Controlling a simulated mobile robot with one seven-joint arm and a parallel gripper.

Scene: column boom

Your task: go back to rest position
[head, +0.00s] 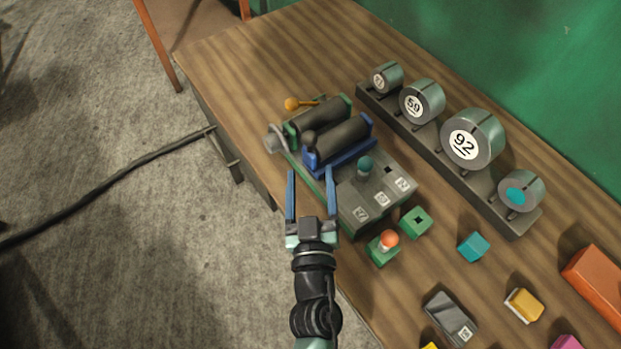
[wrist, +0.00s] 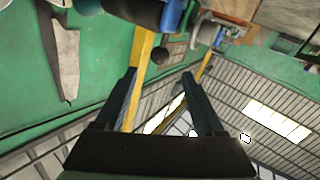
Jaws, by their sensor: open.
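My gripper (head: 311,195) is open and empty, its two blue fingers spread apart. In the head view it shows over the front edge of the wooden table, left of the grey block with numbered labels (head: 352,213). In the wrist view the two dark fingers (wrist: 160,90) also stand apart with nothing held between them. My arm reaches up from the bottom of the head view.
On the table (head: 225,70) stand a blue roller holder (head: 345,160), a green peg base with an orange knob (head: 388,240), a rack of round weights (head: 472,138), a teal cube (head: 473,246) and a grey device (head: 450,317). Open floor (head: 130,240) lies left.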

